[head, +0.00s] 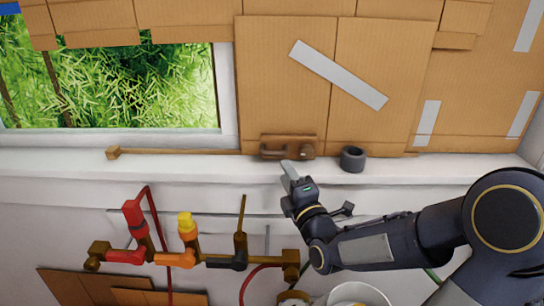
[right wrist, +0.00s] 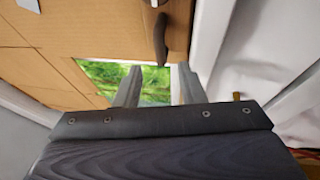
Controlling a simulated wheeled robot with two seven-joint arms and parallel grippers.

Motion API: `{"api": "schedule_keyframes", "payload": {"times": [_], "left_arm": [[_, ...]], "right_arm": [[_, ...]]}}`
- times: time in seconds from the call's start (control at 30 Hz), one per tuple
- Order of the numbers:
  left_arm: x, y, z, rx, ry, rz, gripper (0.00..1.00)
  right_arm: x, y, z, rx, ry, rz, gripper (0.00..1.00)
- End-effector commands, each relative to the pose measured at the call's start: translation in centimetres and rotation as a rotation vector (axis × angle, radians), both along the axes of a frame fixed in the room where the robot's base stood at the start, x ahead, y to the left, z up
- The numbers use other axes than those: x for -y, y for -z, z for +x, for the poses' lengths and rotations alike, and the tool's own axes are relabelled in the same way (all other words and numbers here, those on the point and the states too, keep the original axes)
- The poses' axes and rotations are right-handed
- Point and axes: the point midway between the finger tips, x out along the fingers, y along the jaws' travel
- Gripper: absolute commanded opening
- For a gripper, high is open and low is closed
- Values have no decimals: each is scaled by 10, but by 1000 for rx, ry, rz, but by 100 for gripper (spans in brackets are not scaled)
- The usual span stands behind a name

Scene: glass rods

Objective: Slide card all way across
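The brown cardboard panel (head: 270,75) with a brown handle (head: 272,150) at its lower edge stands at the right side of the window opening (head: 110,85). Green foliage shows through the uncovered opening to its left. My right gripper (head: 289,172) is just below the handle, in front of the sill. In the right wrist view its fingers (right wrist: 157,88) are apart with nothing held between them. The dark handle (right wrist: 160,40) hangs just beyond and between the fingertips; whether it touches either finger I cannot tell. My left gripper is not in view.
A thin wooden rail (head: 185,152) runs along the white sill (head: 60,165) left of the handle. A dark tape roll (head: 352,158) sits on the sill to the right. Pipes with red, orange and yellow valves (head: 185,228) stick up below. A white bucket (head: 358,294) stands at the bottom.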

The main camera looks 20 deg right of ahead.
Motion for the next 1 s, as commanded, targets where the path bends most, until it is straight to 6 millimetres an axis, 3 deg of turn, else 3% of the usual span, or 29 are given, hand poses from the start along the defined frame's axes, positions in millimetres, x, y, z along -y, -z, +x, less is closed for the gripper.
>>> {"api": "schedule_keyframes", "payload": {"times": [0.4,0.8,1.0], "left_arm": [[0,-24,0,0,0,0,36],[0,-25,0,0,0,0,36],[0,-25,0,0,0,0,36]], "right_arm": [[3,-13,60,-4,0,4,36],[4,-13,70,-2,0,4,36],[4,-13,70,-2,-1,4,11]]}}
